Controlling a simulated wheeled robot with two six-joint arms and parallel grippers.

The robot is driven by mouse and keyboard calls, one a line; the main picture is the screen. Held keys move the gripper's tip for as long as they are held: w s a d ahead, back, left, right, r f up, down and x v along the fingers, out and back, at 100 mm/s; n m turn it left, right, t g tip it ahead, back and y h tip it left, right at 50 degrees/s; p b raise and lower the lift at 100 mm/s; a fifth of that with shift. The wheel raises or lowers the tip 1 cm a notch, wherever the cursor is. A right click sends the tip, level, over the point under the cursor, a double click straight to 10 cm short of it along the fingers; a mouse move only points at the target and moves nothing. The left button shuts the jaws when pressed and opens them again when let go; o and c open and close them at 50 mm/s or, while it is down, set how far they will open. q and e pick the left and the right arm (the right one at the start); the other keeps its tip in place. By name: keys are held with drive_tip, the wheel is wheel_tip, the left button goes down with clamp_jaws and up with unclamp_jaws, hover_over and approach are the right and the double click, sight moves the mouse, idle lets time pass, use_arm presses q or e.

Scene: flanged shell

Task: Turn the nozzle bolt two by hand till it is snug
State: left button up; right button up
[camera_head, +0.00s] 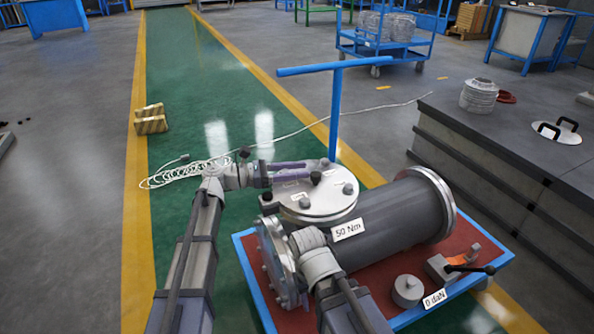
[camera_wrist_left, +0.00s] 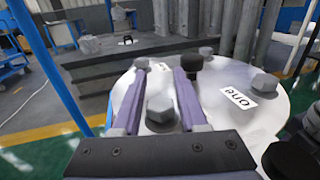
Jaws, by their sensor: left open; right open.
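The round nozzle lid (camera_head: 325,208) sits on top of the grey shell (camera_head: 390,225), with several hex bolts round its rim. In the left wrist view, one bolt (camera_wrist_left: 160,110) stands between and below my left fingers, apart from them. Another bolt (camera_wrist_left: 265,83) is beside a label reading "one" (camera_wrist_left: 238,97). A far bolt (camera_wrist_left: 142,63) is near the left fingertip, by a small unreadable label; I cannot tell which bolt is two. My left gripper (camera_head: 288,172) is open and empty above the lid. My right gripper (camera_head: 308,240) is by the end flange, its fingers mostly hidden.
A blue T-shaped post (camera_head: 336,110) rises behind the lid. A black knob (camera_wrist_left: 192,63) stands on the lid by the right fingertip. The red-topped stand (camera_head: 378,288) holds a grey weight (camera_head: 407,290) and a black-handled clamp (camera_head: 458,268). A grey bench (camera_head: 500,135) is at the right.

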use_arm(q)
drive_tip(key=shift+c, duration=0.4)
clamp_jaws()
drive_tip(key=shift+m+g, duration=0.3)
drive_tip(key=shift+g, duration=0.2)
drive_tip(key=m+g, duration=0.1)
drive_tip(key=g, duration=0.1)
drive_tip(key=shift+s+m+g, duration=0.1)
drive_tip(key=shift+m+g, duration=0.3)
drive_tip(key=shift+s+a+m+g+y, duration=0.1)
drive_tip(key=shift+s+m+g+y, duration=0.1)
drive_tip(key=shift+m+g, duration=0.6)
drive_tip(key=shift+s+d+m+g+y, duration=0.1)
drive_tip(key=shift+s+m+g+y, duration=0.25)
drive_tip(key=shift+g, duration=0.7)
drive_tip(key=shift+s+a+m+g+y, duration=0.1)
drive_tip(key=shift+m+g, duration=0.55)
drive_tip(key=shift+g, duration=0.3)
drive_tip(key=shift+o, duration=0.4)
unclamp_jaws()
drive_tip(key=shift+s, duration=0.1)
